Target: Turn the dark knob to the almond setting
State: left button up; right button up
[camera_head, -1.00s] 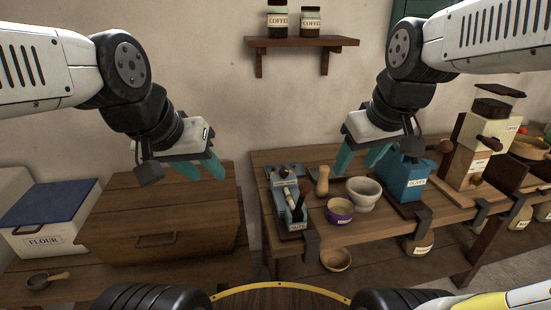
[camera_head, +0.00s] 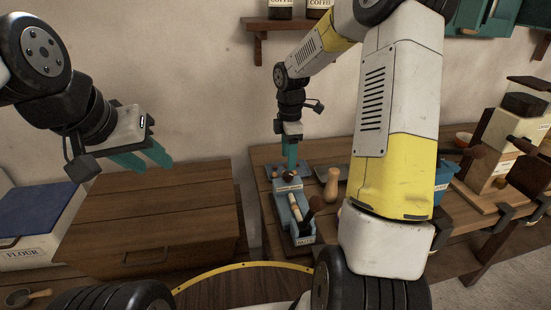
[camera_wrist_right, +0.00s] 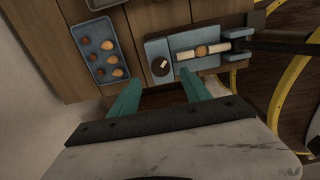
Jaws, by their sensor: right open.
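The dark knob (camera_wrist_right: 160,66) is round with a short pale mark, on one end of a blue device (camera_wrist_right: 210,61). The device also stands on the bench in the head view (camera_head: 301,238). My right gripper (camera_wrist_right: 159,76) is open. Its two teal fingers point at the knob, one tip to each side in the wrist view; I cannot tell whether they touch it. In the head view my right gripper (camera_head: 291,163) is above the device's far end. No setting labels are legible, so I cannot read the knob's setting. My left gripper (camera_head: 155,164) is open and empty above the wooden chest.
A tray of several nuts (camera_wrist_right: 94,42) lies beside the device. The wooden chest (camera_head: 155,210) and a blue-lidded flour box (camera_head: 30,225) stand at left. A wooden pestle-like piece (camera_head: 332,184) stands right of the device. My right arm hides much of the bench.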

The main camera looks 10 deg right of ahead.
aim_at(288, 173)
notch_tip(288, 173, down, 6)
jog(key=shift+f, duration=0.1)
grip_shut()
dwell(0.4)
